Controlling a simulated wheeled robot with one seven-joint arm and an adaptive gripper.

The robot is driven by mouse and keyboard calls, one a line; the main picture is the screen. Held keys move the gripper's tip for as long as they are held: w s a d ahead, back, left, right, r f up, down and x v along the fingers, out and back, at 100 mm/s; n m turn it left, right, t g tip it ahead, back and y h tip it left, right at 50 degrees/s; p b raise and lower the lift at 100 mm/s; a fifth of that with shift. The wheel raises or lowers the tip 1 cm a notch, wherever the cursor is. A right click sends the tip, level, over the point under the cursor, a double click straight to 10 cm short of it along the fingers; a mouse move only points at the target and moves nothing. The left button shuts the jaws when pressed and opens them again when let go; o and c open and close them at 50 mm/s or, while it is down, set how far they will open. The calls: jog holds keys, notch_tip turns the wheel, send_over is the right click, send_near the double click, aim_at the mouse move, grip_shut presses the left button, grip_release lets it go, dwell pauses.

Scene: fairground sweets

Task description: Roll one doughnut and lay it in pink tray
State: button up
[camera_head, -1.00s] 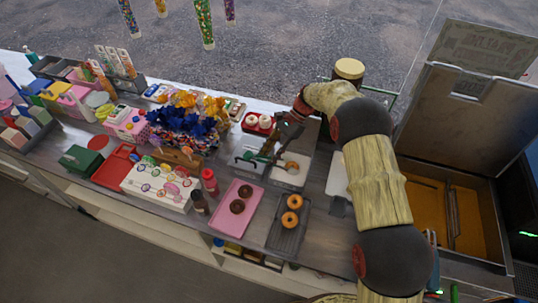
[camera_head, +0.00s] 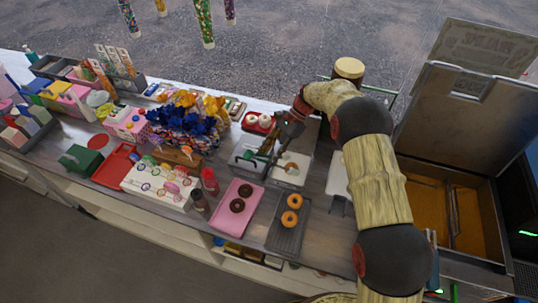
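The pink tray (camera_head: 222,224) holds two dark brown doughnuts, one (camera_head: 237,205) nearer the front and one (camera_head: 246,190) behind it. The dark grey tray (camera_head: 283,241) to its right holds two plain golden doughnuts (camera_head: 289,218). A pale tray (camera_head: 283,183) behind them holds a light brown doughnut (camera_head: 291,168). My gripper (camera_head: 269,155) points down over the border between this pale tray and a grey tray (camera_head: 247,169) to its left. It is left of the light brown doughnut and looks apart from it. Its fingertips are small and dark, so their opening is unclear.
Red and dark bottles (camera_head: 209,180) stand left of the pink tray. A white lollipop stand (camera_head: 154,185) and blue and yellow sweets (camera_head: 190,120) crowd the left. A fryer (camera_head: 470,205) stands at the right. The counter's front edge runs just below the trays.

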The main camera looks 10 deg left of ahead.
notch_tip(320, 180, up, 7)
jog(key=p, duration=0.4)
dwell(0.4)
jog(key=shift+w+f+b, duration=0.2)
jog(key=shift+f+b, duration=1)
jog(key=shift+f, duration=2.95)
jog(key=shift+c, duration=1)
